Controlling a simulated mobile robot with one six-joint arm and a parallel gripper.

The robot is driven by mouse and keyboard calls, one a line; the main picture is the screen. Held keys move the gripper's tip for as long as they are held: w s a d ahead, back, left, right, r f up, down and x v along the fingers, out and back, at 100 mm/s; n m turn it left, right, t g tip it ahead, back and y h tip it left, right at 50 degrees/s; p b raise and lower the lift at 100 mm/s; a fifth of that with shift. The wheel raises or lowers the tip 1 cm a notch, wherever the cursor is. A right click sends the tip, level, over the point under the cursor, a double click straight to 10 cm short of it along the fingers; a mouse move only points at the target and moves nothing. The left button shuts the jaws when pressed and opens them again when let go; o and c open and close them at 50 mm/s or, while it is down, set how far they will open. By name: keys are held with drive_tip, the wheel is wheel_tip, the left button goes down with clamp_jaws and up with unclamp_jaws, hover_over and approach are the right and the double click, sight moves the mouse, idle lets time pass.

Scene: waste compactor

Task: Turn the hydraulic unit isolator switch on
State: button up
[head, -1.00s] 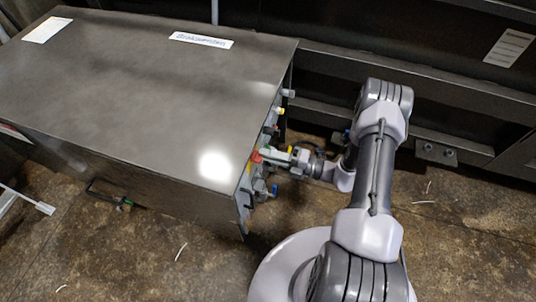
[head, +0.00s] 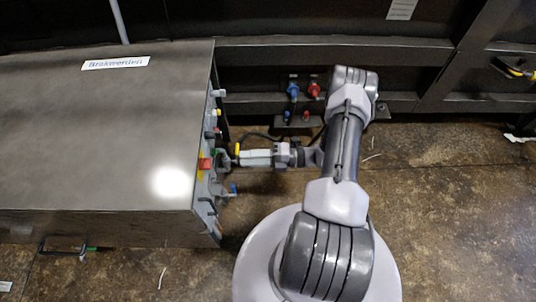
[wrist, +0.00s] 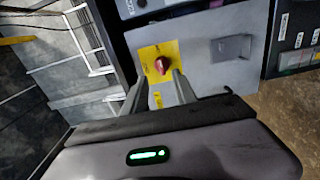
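A red rotary knob (wrist: 162,65) sits on a yellow plate (wrist: 150,52) on a grey panel (wrist: 205,30) in the wrist view. It looks like the isolator switch, but no label is readable. My gripper (wrist: 157,88) is open, with its two fingers apart and nothing between them. The knob lies just beyond the fingertips, roughly in line with the gap. In the head view my gripper (head: 238,158) points left at the side of the dark metal cabinet (head: 100,150), close to its row of controls. The fingertips and the knob's exact angle are hard to make out there.
A grey square fitting (wrist: 231,47) is right of the yellow plate. Other controls stick out from the cabinet side, including a blue one (head: 233,188). Blue (head: 293,90) and red (head: 314,89) fittings sit at the back wall. Floor is clear at right.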

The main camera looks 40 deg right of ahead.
drive_tip(key=v, duration=0.6)
drive_tip(key=shift+s+d+p, duration=0.25)
drive_tip(key=shift+d+p, duration=0.05)
